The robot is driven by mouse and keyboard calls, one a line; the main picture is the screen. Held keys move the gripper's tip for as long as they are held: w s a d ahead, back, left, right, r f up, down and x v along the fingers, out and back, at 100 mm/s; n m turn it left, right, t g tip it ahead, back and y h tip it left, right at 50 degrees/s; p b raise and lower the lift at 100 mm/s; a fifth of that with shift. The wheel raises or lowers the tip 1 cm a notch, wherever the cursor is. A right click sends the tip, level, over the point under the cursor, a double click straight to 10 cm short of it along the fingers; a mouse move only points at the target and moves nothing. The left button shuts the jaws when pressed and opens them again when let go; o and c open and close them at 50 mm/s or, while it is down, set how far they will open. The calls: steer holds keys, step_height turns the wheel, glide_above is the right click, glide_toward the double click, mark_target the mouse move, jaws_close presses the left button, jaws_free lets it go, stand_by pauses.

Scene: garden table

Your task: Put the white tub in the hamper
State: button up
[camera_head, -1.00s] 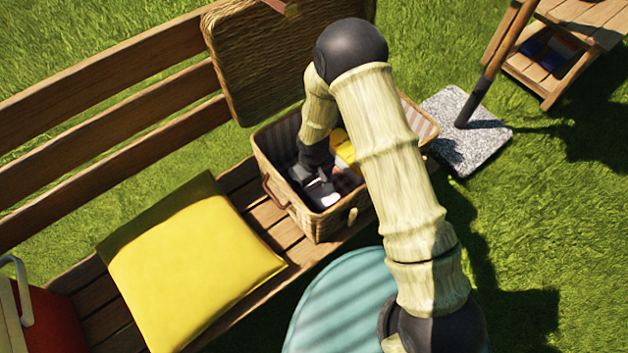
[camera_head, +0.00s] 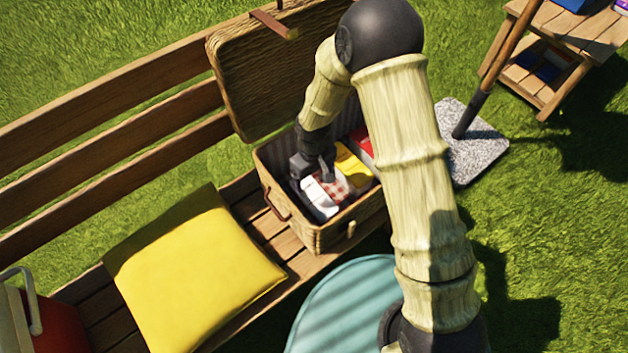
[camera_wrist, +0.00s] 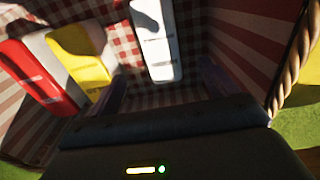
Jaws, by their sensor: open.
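The open wicker hamper (camera_head: 325,235) stands on the bench. The white tub (camera_head: 318,200) lies on the checked lining inside it, near the front left wall. In the wrist view the white tub (camera_wrist: 157,42) lies lengthwise just beyond my fingers, with grey markings on its face. My gripper (camera_head: 318,176) is inside the hamper, pointing down, just above and behind the tub. Its jaws are open with nothing between them; the dark fingers (camera_wrist: 160,88) are dim in the wrist view.
A yellow item (camera_head: 353,170) and a red item (camera_head: 362,142) share the hamper. Its lid (camera_head: 262,85) stands open behind. A yellow cushion (camera_head: 195,262) lies left on the bench, and a teal round table (camera_head: 345,305) is in front.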

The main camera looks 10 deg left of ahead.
steer(key=shift+r, duration=0.55)
stand_by(0.4)
steer(key=s+d+r+m+t, duration=0.1)
steer(key=s+d+r+m, duration=0.1)
steer(key=d+r, duration=0.4)
steer(key=s+d+r+m, duration=0.2)
steer(key=d+r+m, duration=0.2)
steer(key=d, duration=0.7)
steer(key=s+d+r+m+t, duration=0.1)
steer(key=s+d+r+m, duration=0.2)
steer(key=d+r, duration=0.6)
steer(key=shift+m+t, duration=0.3)
steer(key=shift+m, duration=0.2)
steer(key=shift+a, duration=0.1)
